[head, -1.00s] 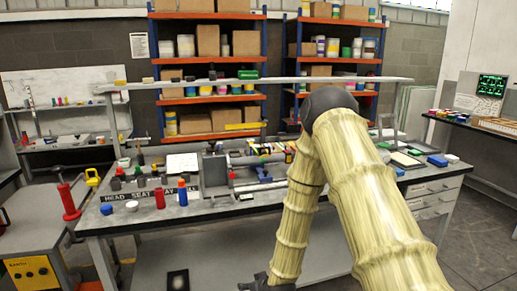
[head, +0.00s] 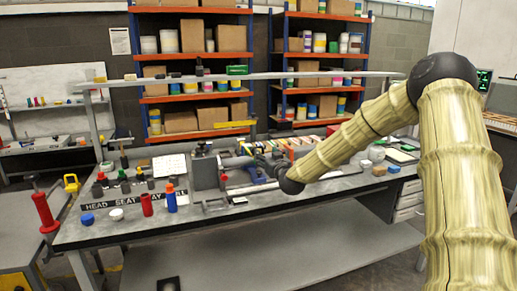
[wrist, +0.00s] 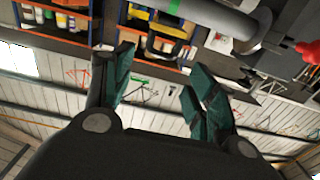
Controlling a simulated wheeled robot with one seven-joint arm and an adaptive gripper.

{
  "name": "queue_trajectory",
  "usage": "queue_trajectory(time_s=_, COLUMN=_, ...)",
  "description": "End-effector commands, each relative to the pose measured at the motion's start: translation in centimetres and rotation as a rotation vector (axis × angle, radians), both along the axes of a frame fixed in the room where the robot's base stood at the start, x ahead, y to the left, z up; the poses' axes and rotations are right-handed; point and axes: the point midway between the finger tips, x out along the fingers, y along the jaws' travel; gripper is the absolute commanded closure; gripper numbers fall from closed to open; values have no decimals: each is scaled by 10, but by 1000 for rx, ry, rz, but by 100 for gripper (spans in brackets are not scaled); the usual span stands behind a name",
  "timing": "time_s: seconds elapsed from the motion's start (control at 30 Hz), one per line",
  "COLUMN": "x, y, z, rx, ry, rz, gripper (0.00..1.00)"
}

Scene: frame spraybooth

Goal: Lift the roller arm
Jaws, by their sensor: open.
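My gripper (head: 266,160) is at the fixture on the workbench, at the end of my bent arm. In the wrist view my gripper (wrist: 156,78) is open, with its two teal-padded fingers apart and nothing between them. A grey cylinder (wrist: 215,14) with a green band passes beyond the fingertips at the top right, apart from them. A red knob (wrist: 309,51) shows at the right edge. In the head view a grey cylinder (head: 238,162) extends from a grey block (head: 205,173) towards my gripper. I cannot tell which part is the roller arm; my gripper and wrist hide some of the fixture.
The workbench (head: 300,205) carries a red bottle (head: 147,205), a blue bottle (head: 170,200) and small caps at its front left. A raised rail (head: 300,75) runs along its back. Shelving (head: 195,98) with boxes stands behind. A side cart with a red-handled tool (head: 45,212) is at left.

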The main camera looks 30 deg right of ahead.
Motion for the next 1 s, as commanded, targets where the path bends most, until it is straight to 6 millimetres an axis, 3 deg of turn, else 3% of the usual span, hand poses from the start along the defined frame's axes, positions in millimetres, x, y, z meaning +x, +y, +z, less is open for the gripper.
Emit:
queue_trajectory(time_s=0.6, x=75, y=-21, z=-1, rx=0, ry=2, rz=-3, gripper=43)
queue_trajectory(time_s=1.0, x=91, y=-25, z=-1, rx=1, ry=1, rz=-3, gripper=43)
